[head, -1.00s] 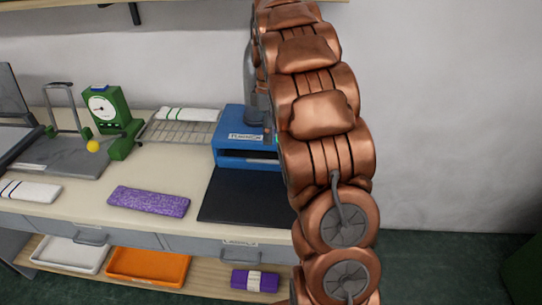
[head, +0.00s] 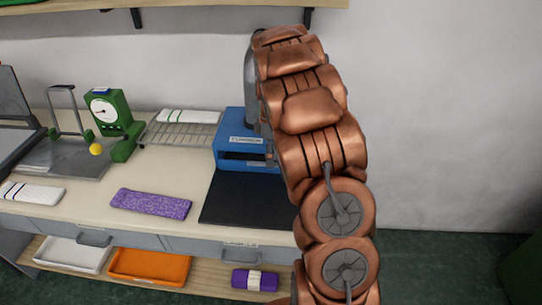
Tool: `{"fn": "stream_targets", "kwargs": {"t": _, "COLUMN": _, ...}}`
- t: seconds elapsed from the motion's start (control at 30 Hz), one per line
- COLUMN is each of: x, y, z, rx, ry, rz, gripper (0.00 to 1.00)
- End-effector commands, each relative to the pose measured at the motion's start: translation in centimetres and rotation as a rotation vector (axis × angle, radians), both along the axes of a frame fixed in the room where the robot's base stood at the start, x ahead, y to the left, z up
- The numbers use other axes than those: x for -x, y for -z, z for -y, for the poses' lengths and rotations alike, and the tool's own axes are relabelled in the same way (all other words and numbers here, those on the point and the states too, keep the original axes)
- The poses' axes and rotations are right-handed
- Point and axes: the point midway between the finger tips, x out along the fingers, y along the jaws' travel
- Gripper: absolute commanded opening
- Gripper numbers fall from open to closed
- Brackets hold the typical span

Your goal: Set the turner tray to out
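The turner is a blue box (head: 230,155) with a white label, standing at the back right of the bench. A dark slot shows in its front; I cannot make out the tray's position inside it. A flat black panel (head: 248,198) lies in front of the box; I cannot tell whether it is the tray or a mat. My copper arm covers the right side of the box. A grey part at my arm's far end (head: 250,80) shows behind the links, above the box. My gripper's fingers are hidden there.
A purple knitted piece (head: 150,203) lies left of the black panel. A wire rack (head: 180,135) with a white cloth and a green dial device (head: 115,118) stand further left. White (head: 70,256) and orange (head: 148,265) trays sit on the lower shelf. A wall shelf (head: 210,12) hangs above.

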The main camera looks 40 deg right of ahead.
Motion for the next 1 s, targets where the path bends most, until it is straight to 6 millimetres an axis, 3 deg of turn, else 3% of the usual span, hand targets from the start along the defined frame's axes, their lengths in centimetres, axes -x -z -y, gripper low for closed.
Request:
{"fn": "stream_targets", "kwargs": {"t": 0.4, "x": 0.10, "y": 0.54, "z": -0.06, "rx": 0.001, "ry": 0.000, "rz": -0.001, "gripper": 0.38}}
{"fn": "stream_targets", "kwargs": {"t": 0.77, "x": 0.10, "y": 0.53, "z": -0.07, "rx": 0.001, "ry": 0.000, "rz": -0.001, "gripper": 0.01}}
{"fn": "stream_targets", "kwargs": {"t": 1.0, "x": 0.10, "y": 0.52, "z": -0.07, "rx": 0.000, "ry": 0.000, "rz": 0.000, "gripper": 0.00}}
